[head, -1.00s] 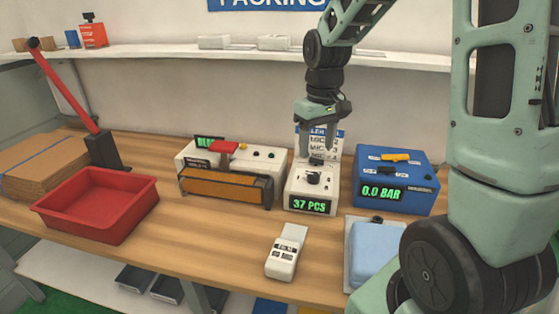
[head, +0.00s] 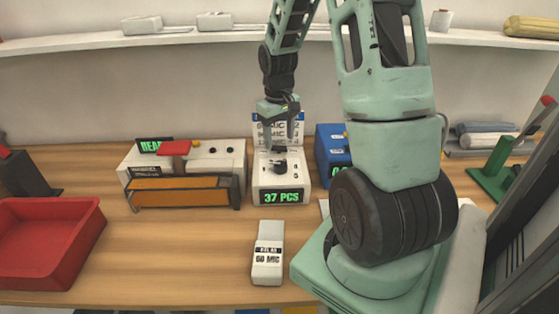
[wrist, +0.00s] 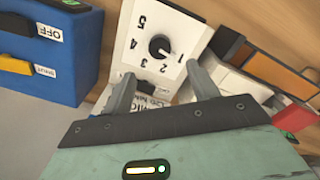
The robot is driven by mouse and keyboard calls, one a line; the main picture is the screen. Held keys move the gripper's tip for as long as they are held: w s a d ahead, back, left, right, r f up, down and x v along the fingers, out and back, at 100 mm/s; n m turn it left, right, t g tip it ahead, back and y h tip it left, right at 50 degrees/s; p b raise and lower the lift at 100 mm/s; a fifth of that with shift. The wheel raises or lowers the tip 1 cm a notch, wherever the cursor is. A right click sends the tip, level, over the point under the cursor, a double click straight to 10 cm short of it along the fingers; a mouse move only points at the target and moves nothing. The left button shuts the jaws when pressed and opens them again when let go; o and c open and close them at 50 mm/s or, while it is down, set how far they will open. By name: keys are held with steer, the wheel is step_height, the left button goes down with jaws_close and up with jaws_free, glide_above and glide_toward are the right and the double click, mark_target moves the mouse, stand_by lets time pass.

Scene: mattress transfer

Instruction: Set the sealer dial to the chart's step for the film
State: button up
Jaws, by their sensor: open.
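The white box (head: 264,181) has a black dial knob (head: 279,160) on top and a green display reading 37 PCS. In the wrist view the knob (wrist: 159,47) sits inside numbers 1 to 5, its pale mark appearing to face 1. My gripper (head: 281,143) is open above the box, its fingers apart and near the knob; whether they touch it I cannot tell. The sealer (head: 228,160), with an orange front, stands left of the box. The chart (head: 291,130) behind is partly hidden by my gripper; some MIC lines show. A white film gauge (head: 268,240) on the bench reads 60 MIC.
A blue machine (head: 328,150) stands right of the dial box, mostly behind my arm. A red tray (head: 90,240) lies at the left. A green-based lever stand (head: 495,175) is at the right. The bench around the gauge is clear.

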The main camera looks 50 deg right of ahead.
mark_target(280, 164)
step_height(280, 164, down, 9)
steer(key=shift+d+f+p, duration=0.1)
steer(key=shift+f+p, duration=0.1)
steer(key=shift+p, duration=0.1)
steer(key=c, duration=1)
